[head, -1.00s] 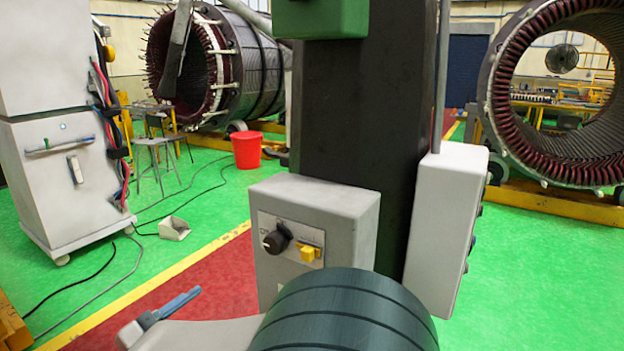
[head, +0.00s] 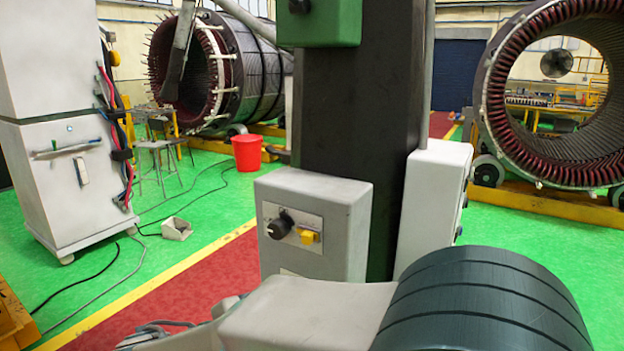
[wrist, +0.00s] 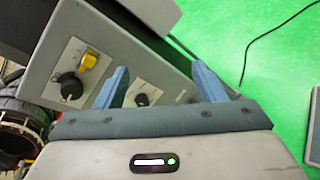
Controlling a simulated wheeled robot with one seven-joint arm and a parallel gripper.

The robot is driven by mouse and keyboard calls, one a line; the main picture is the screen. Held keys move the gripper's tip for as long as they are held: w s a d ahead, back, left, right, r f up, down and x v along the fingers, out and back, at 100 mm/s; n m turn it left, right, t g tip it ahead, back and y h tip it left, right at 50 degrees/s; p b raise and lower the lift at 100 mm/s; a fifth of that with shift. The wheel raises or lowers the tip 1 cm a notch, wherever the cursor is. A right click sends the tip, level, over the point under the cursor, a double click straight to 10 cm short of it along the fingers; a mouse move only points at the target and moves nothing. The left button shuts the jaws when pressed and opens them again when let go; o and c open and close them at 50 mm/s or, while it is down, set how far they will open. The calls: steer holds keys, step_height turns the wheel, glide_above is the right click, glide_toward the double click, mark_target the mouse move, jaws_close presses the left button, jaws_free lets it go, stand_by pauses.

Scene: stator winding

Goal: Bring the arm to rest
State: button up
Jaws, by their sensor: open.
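In the wrist view, my gripper (wrist: 162,82) has its two blue fingers wide apart with nothing between them. The grey control box (wrist: 105,45) with black knobs and a yellow switch shows just beyond the fingers. I cannot tell whether they touch it. In the head view, my arm lies across the bottom of the picture, with a dark ribbed joint at the lower right. Its far end is at the lower left, where the fingers are hard to make out.
The control box (head: 330,218) stands on a dark column (head: 352,110) close in front of my arm. A white cabinet (head: 65,140) with cables is at the left. A red bucket (head: 247,152) and two large stators (head: 222,70) (head: 495,100) stand further back.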

steer(key=s+d+f+m+g+y, duration=0.3)
steer(key=s+d+m+y, duration=0.1)
steer(key=d+m, duration=0.5)
steer(key=s+d+f+m+g+y, duration=0.3)
steer(key=s+d+f+m+y, duration=0.1)
steer(key=d+m, duration=0.5)
steer(key=s+d+y, duration=0.1)
steer(key=y, duration=0.1)
steer(key=shift+d+f+y, duration=0.15)
steer(key=shift+d+y, duration=0.05)
steer(key=shift+y, duration=0.2)
steer(key=shift+w+g, duration=0.1)
steer(key=shift+g, duration=0.2)
